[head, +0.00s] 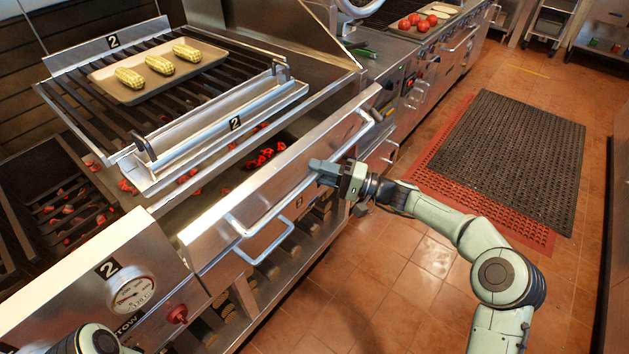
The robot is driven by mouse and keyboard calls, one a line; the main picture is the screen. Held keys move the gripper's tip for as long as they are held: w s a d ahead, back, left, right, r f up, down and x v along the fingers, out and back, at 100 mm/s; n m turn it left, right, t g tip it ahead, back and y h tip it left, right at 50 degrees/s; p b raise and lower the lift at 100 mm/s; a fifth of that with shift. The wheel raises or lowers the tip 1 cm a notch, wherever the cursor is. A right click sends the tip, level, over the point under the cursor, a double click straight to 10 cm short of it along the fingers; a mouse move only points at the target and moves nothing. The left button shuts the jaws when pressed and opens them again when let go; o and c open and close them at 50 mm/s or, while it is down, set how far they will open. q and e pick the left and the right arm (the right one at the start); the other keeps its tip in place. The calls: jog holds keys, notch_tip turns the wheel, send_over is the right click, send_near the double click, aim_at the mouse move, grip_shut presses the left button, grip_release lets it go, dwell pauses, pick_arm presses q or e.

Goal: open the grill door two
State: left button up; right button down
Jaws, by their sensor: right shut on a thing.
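The grill door two (262,186) is a long steel front panel with a bar handle (290,196) along its outer face. The door leans outward, and glowing coals (266,153) show through the gap behind its upper edge. My right gripper (322,172) is shut on the handle, right of its middle, with the arm reaching in from the lower right. The fingers hide a short part of the handle. Only a piece of my left arm shows at the bottom left corner; its gripper is outside the picture.
Above the coals, a grate (75,90) marked 2 carries a tray (128,97) with corn cobs. A gauge panel (103,290) stands left of the door. A lower rack lies beneath it. The tiled floor (400,285) in front is clear, with mats (508,150) farther right.

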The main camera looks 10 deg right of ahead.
pick_arm(q)
jog(key=w+a+f+t+y+b, duration=0.1)
jog(key=w+a+f+t+b, duration=0.25)
jog(key=w+f+b, duration=0.45)
notch_tip(320, 180, down, 5)
jog(key=s+a+n+g+b, duration=0.1)
jog(key=s+a+g, duration=0.1)
jog(key=shift+s+y, duration=0.3)
jog(key=shift+s, duration=0.1)
pick_arm(e)
jog(key=s+d+f+n+y, duration=0.2)
jog(key=f+y, duration=0.1)
jog(key=f, duration=0.6)
jog(key=s+d+f+n+y, duration=0.2)
jog(key=s+f+y, duration=0.1)
jog(key=f, duration=0.6)
jog(key=shift+s+n+y, duration=0.15)
jog(key=shift+n+y, duration=0.25)
jog(key=shift+y, duration=0.1)
pick_arm(q)
jog(key=shift+f, duration=0.1)
pick_arm(e)
jog(key=c, duration=1)
grip_release()
jog(key=shift+a, duration=0.1)
pick_arm(q)
jog(key=shift+a, duration=0.1)
